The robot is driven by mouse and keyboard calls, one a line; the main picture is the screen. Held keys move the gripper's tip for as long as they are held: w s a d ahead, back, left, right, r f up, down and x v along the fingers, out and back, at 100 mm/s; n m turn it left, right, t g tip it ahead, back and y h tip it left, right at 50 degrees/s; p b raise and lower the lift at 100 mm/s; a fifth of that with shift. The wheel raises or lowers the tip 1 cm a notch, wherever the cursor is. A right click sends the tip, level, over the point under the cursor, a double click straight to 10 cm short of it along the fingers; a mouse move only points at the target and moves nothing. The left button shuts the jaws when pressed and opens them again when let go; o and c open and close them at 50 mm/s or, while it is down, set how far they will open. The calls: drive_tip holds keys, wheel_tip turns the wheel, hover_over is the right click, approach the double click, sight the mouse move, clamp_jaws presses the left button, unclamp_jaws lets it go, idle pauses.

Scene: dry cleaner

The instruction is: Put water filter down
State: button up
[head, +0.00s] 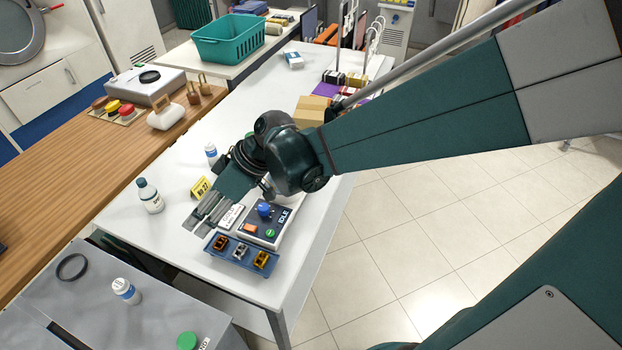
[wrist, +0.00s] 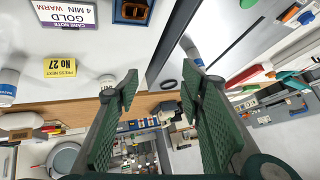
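A similar white and blue container (head: 210,152) stands on the white table behind the yellow sign. I cannot tell which of these is the water filter.
A white bottle (head: 149,195) stands left of my gripper. A yellow number sign (head: 200,187), a control box (head: 264,222) and a blue tray of small blocks (head: 230,262) are close by. A black ring (head: 72,266) and a green-lidded item (head: 187,341) are on the cabinet.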

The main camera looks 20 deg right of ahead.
drive_tip(key=s+d+r+m+t+h, duration=0.2)
drive_tip(key=s+d+m, duration=0.1)
drive_tip(key=d, duration=0.6)
drive_tip(key=s+d+r+m+t+h, duration=0.1)
drive_tip(key=s+d+r+m+h, duration=0.2)
drive_tip(key=d, duration=0.5)
drive_tip(key=s+d+r+m+t+h, duration=0.2)
drive_tip(key=s+d+m+h, duration=0.1)
drive_tip(key=d, duration=0.6)
drive_tip(key=s+m, duration=0.1)
drive_tip(key=m, duration=0.1)
drive_tip(key=shift+d+r+m+t, duration=0.15)
drive_tip(key=shift+d+m+t, duration=0.15)
